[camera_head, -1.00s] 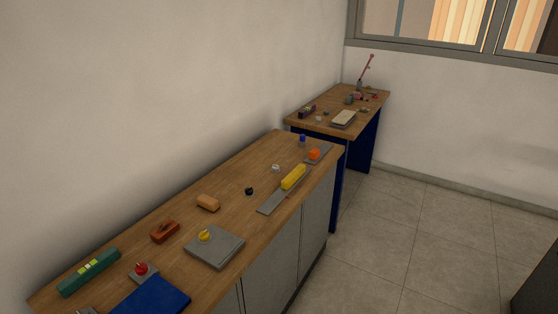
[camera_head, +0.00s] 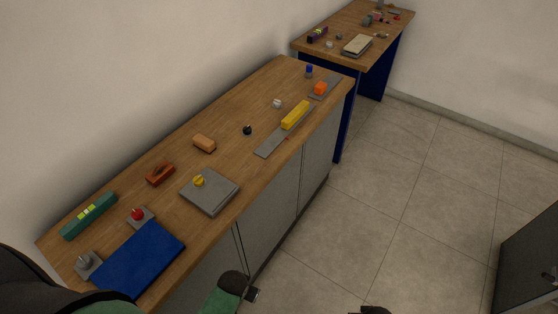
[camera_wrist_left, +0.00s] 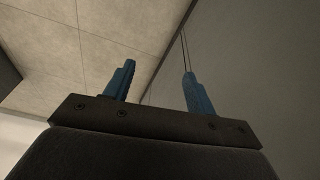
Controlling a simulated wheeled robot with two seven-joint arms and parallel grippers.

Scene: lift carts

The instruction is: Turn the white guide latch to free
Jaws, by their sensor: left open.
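A small white piece (camera_head: 277,104), which looks like the white guide latch, stands on the wooden bench top behind the yellow block (camera_head: 295,115) on its grey rail (camera_head: 270,147). It is too small to tell which way it is turned. My left gripper (camera_wrist_left: 158,68) is open in the left wrist view, with its two blue fingers apart and nothing between them. It is away from the white piece, with floor and a grey panel beyond it. Parts of my arms show along the bottom of the head view; my right gripper cannot be made out.
The bench also holds an orange block (camera_head: 320,88), a blue piece (camera_head: 309,70), a black knob (camera_head: 247,130), a tan block (camera_head: 204,144), a grey plate with a yellow knob (camera_head: 199,181) and a blue mat (camera_head: 140,262). A second table (camera_head: 340,20) stands behind. Open floor lies right.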

